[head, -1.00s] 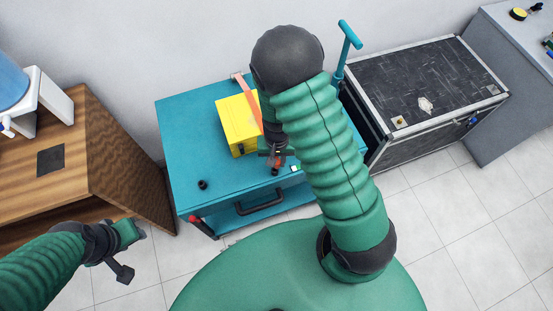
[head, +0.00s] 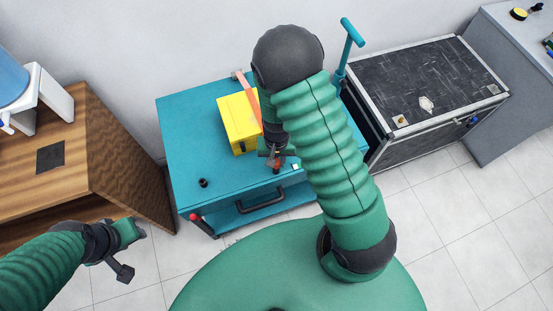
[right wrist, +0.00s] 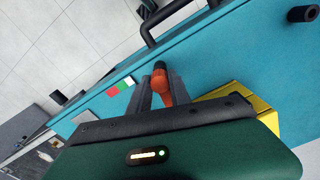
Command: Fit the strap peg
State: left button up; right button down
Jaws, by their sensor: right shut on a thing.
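A yellow box (head: 238,122) stands on the teal cart top (head: 185,135). An orange strap (head: 253,106) runs from the cart's back edge along the box's right side toward my right gripper (head: 273,160). In the right wrist view my right gripper (right wrist: 158,92) is shut on the orange strap end (right wrist: 162,88). A dark peg (head: 277,170) stands near the cart's front edge by the fingertips; in the wrist view its dark top (right wrist: 159,66) shows just beyond the strap end. Whether they touch is unclear. My left gripper (head: 130,254) is off the cart, over the floor, empty.
Another dark peg (head: 203,183) stands at the cart's front left. A dark handle (head: 260,201) runs along the cart's front. A wooden cabinet (head: 92,140) is to the left and a black case (head: 425,85) to the right. Bare cart top lies left of the box.

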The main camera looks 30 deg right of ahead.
jog(key=shift+f+b, duration=0.7)
jog(key=shift+f, duration=0.35)
jog(key=c, duration=1.1)
grip_release()
jog(key=shift+r, duration=0.1)
notch_tip(320, 180, up, 17)
jog(key=p, duration=0.3)
jog(key=shift+d, duration=0.1)
